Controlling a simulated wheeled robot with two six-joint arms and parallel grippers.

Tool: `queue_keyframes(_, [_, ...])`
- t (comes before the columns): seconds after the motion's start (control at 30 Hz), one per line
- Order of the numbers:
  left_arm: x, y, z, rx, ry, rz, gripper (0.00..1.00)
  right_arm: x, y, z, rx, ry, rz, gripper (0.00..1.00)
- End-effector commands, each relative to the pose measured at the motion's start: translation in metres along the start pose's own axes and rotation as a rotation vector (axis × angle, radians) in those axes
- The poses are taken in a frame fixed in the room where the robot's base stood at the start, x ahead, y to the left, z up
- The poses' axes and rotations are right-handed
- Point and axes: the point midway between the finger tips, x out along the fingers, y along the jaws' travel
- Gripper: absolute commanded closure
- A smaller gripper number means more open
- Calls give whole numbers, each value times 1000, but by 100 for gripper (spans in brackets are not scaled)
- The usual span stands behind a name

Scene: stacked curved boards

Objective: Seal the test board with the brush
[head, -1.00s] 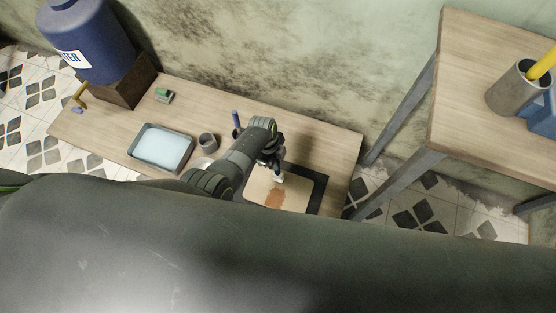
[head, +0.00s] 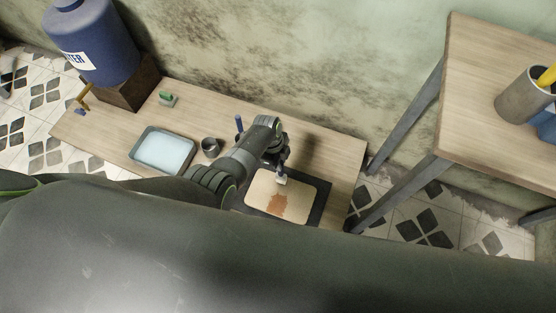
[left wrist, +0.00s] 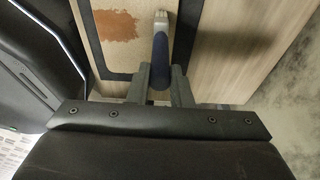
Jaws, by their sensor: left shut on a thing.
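The test board (head: 300,196) is a tan panel with rounded corners on a dark mat (head: 316,207). A reddish-brown patch (head: 278,205) lies on it and also shows in the left wrist view (left wrist: 108,24). My left gripper (head: 280,162) is above the board's far edge, shut on the brush (head: 281,179). In the left wrist view, the brush's blue handle (left wrist: 160,46) stands between the fingers (left wrist: 158,76), with its pale tip pointing away. The tip is over the board beside the patch; I cannot tell whether it touches. My right gripper is not in view.
A blue water container (head: 95,45) stands at left. A higher table (head: 480,90) is at right.

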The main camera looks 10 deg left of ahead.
Motion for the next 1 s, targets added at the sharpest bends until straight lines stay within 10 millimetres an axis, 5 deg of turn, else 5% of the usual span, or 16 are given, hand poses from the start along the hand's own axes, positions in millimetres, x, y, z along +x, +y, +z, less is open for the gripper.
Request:
queue_keyframes(0.3, [5, -1, -24, 1, 0, -1, 100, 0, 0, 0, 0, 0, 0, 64])
queue_keyframes(1.0, [11, -1, -46, 1, 1, 0, 100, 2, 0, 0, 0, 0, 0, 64])
